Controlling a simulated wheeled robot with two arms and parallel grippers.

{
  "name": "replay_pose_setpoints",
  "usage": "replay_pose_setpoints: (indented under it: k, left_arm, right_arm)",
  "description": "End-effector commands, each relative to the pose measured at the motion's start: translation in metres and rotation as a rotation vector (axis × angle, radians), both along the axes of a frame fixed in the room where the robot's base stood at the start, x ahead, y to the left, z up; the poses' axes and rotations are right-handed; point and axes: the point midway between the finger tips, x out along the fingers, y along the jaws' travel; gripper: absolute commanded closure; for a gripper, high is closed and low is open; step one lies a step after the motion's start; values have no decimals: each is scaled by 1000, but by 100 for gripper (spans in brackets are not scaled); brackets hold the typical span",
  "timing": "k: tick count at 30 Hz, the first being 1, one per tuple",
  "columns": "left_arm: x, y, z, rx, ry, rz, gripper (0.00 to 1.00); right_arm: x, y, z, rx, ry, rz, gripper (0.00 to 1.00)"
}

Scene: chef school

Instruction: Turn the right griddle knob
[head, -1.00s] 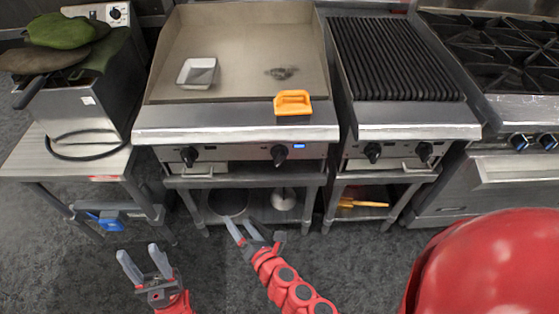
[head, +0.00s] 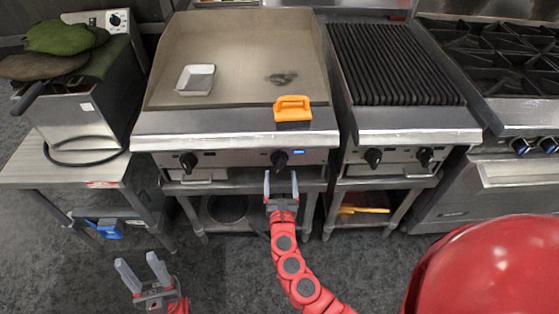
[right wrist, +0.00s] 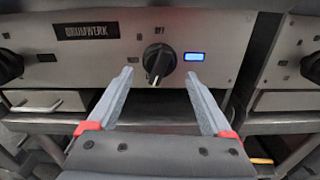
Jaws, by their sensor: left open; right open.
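The griddle (head: 240,60) has a steel front panel with two black knobs. The right griddle knob (head: 279,159) sits beside a small lit blue display. In the right wrist view the knob (right wrist: 159,62) is straight ahead, between and beyond the two fingertips. My right gripper (head: 281,178) is open and empty, just below and in front of that knob; no contact shows. The left griddle knob (head: 188,161) is further left. My left gripper (head: 142,271) is open and empty, low over the floor at the lower left.
An orange tool (head: 292,109) lies at the griddle's front edge, and a white tray (head: 196,79) is on the plate. A ridged grill (head: 395,65) with two knobs stands to the right. A fryer (head: 80,105) stands left. The floor in front is clear.

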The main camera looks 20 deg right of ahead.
Motion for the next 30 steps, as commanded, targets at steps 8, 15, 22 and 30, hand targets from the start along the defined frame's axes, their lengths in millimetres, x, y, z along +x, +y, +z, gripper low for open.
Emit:
replay_pose_setpoints:
  k: [8, 15, 22, 30]
  left_arm:
    - [0, 0, -1, 0, 0, 0, 50]
    - [0, 0, -2, 0, 0, 0, 50]
    - [0, 0, -2, 0, 0, 0, 50]
    - [0, 0, -2, 0, 0, 0, 50]
  right_arm:
    - [51, -15, 1, 1, -3, -1, 16]
    - [65, -19, -1, 2, 2, 0, 16]
    - [65, -19, -1, 1, 1, 1, 16]
    - [65, -19, 0, 1, 1, 2, 61]
